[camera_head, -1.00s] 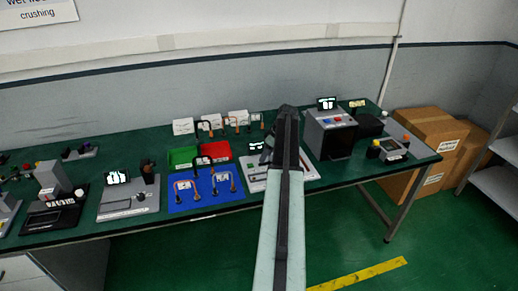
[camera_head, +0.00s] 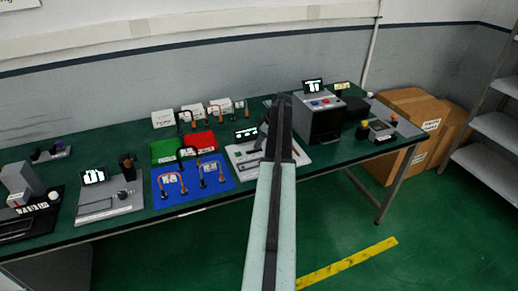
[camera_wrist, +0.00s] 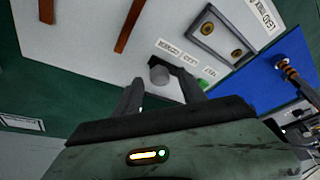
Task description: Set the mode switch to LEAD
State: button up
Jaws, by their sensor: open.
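A white panel (camera_head: 243,160) lies on the green bench, partly hidden behind my arm in the head view. It fills the upper middle of the wrist view (camera_wrist: 85,50). A small round grey knob (camera_wrist: 159,73), apparently the mode switch, stands on it beside a row of printed labels (camera_wrist: 185,60), too small to read surely. My gripper (camera_wrist: 160,92) is open, with its fingers on either side of the knob's near side. I cannot tell whether they touch it. The knob's pointer direction is not clear. In the head view my arm hides the fingertips.
A framed part with two brass terminals (camera_wrist: 222,35) sits on the panel. A blue mat (camera_head: 218,183) with wire loops lies to the left, green (camera_head: 163,151) and red (camera_head: 200,141) trays behind it. A grey box unit (camera_head: 318,122) stands right of my arm.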

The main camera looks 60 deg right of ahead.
jog(key=shift+f, duration=0.1)
grip_shut()
dwell(1.4)
